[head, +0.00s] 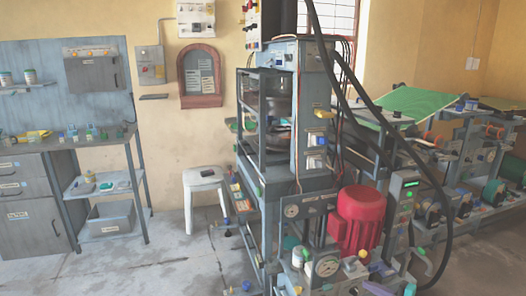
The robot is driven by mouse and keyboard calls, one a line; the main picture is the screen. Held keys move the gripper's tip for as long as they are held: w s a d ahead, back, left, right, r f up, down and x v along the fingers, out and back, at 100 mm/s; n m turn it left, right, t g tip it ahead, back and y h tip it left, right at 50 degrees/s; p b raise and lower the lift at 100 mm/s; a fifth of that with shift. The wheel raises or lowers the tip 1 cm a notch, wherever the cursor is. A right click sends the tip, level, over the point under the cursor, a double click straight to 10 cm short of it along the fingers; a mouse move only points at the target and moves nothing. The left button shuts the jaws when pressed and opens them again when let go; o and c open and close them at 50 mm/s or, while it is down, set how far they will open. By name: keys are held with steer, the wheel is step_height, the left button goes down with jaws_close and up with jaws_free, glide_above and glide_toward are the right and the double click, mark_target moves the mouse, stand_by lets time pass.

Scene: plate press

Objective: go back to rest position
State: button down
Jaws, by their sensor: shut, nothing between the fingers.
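I cannot make out my gripper anywhere in the head view. The plate press (313,65) stands in the middle of the view, a tall grey frame with open shelves on its left side. A red motor (361,212) sits low on its right, with a round gauge (327,265) in front of it. Thick black hoses run down the right side of the press. Its lowest part is cut off by the bottom edge.
A white stool (204,178) stands by the wall, left of the press. Further left are a grey cabinet (30,215) and a shelf rack (104,187). Benches with a green sheet (418,103) fill the right. The floor (160,240) at lower left is clear.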

steer(key=s+a+f+n+g+y, duration=0.1)
steer(key=s+a+f+g, duration=0.15)
steer(key=a+f, duration=0.45)
steer(key=s+a+f+n+g, duration=0.1)
steer(key=a+f+g, duration=0.2)
steer(key=a, duration=0.8)
steer(key=s+a+f+n+g+h, duration=0.1)
steer(key=s+a+f+n+g, duration=0.35)
steer(key=s+a+f, duration=0.75)
steer(key=s+a+f+n+g+h, duration=0.15)
steer(key=s+f+g+h, duration=0.25)
steer(key=s, duration=0.7)
steer(key=s+a+f+n+g+h, duration=0.1)
steer(key=s+f+n+g+h, duration=0.25)
steer(key=s, duration=0.65)
steer(key=s+d+f+h, duration=0.2)
steer(key=d+h, duration=0.2)
steer(key=d, duration=0.4)
step_height(320, 180, up, 14)
steer(key=p, duration=1.3)
steer(key=shift+s+a, duration=0.35)
steer(key=shift+s, duration=0.1)
